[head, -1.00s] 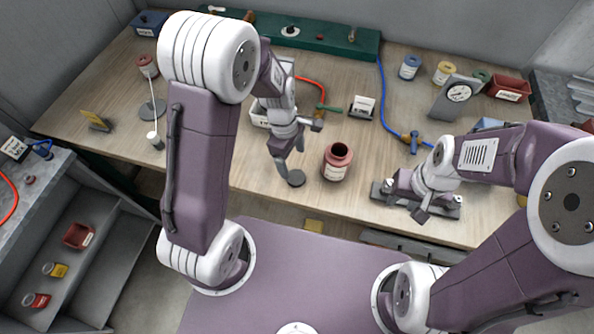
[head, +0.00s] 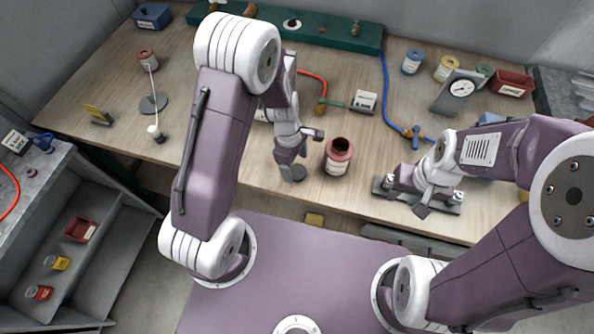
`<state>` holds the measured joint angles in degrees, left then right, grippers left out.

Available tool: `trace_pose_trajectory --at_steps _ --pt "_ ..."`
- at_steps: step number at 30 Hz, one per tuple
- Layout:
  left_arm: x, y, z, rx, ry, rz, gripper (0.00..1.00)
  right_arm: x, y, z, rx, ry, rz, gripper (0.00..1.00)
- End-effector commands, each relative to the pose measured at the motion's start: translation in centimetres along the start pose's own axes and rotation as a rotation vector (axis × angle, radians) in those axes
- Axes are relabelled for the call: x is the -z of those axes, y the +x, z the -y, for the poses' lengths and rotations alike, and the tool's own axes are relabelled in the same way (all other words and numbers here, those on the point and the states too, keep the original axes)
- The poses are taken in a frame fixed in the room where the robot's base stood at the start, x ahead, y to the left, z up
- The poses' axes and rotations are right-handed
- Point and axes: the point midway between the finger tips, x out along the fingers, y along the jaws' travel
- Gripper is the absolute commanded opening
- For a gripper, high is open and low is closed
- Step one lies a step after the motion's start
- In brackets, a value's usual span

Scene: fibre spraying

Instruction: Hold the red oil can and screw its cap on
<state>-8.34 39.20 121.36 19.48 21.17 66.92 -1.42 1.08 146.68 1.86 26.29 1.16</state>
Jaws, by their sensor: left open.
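The red oil can (head: 337,163) stands upright on the wooden bench, its dark round mouth uncovered. My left gripper (head: 291,165) is open, pointing down just left of the can and apart from it. A small dark grey disc (head: 295,175) lies on the bench at its fingertips, partly hidden by them; I cannot tell whether it is the cap or whether the fingers touch it. My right gripper (head: 424,207) is low over a grey metal fixture (head: 450,207) at the bench's front edge, right of the can. Its jaws are too unclear to read.
A blue hose (head: 383,90) with a brass fitting (head: 416,135) lies behind my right gripper. A small labelled card (head: 364,101) and a dial gauge (head: 460,90) stand further back. A red bin (head: 511,84) is at the back right. Bare bench lies between can and fixture.

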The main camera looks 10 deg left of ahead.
Motion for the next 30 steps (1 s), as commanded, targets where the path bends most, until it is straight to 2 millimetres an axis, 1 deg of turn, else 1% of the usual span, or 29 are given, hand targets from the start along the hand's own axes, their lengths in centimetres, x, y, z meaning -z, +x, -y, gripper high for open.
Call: trace_pose_trajectory --at_steps 1,3,6,17,18,20,21,24,30 --pt "0.0 0.9 0.1 0.005 0.001 0.0 0.79 0.0 0.0 0.0 0.0 0.0 0.0 0.36" --pt "0.0 2.1 0.0 0.003 0.001 0.0 0.79 0.0 0.3 0.0 0.0 0.0 0.0 0.36" --pt "0.0 2.9 0.0 0.001 0.001 -0.001 0.79 0.0 0.4 0.0 0.0 0.0 0.0 0.36" --pt "0.0 2.9 0.0 -0.001 0.002 -0.001 0.79 0.0 0.3 0.0 0.0 0.0 0.0 0.36" --pt "0.0 2.9 0.0 -0.001 0.002 -0.001 0.68 0.0 0.3 0.0 0.0 0.0 0.0 0.36" --pt "0.0 2.9 0.0 -0.001 0.002 -0.001 0.52 0.0 0.3 0.0 0.0 0.0 0.0 0.36" --pt "0.0 2.9 0.0 0.0 0.002 -0.001 0.4 0.0 0.3 0.0 0.0 0.0 0.0 0.36" --pt "0.0 2.9 0.0 0.0 0.002 -0.001 0.16 0.0 0.3 0.0 0.0 0.0 0.0 0.36" --pt "0.0 2.9 0.0 0.0 0.001 -0.001 0.16 0.0 0.3 0.0 0.0 0.0 0.0 0.36"
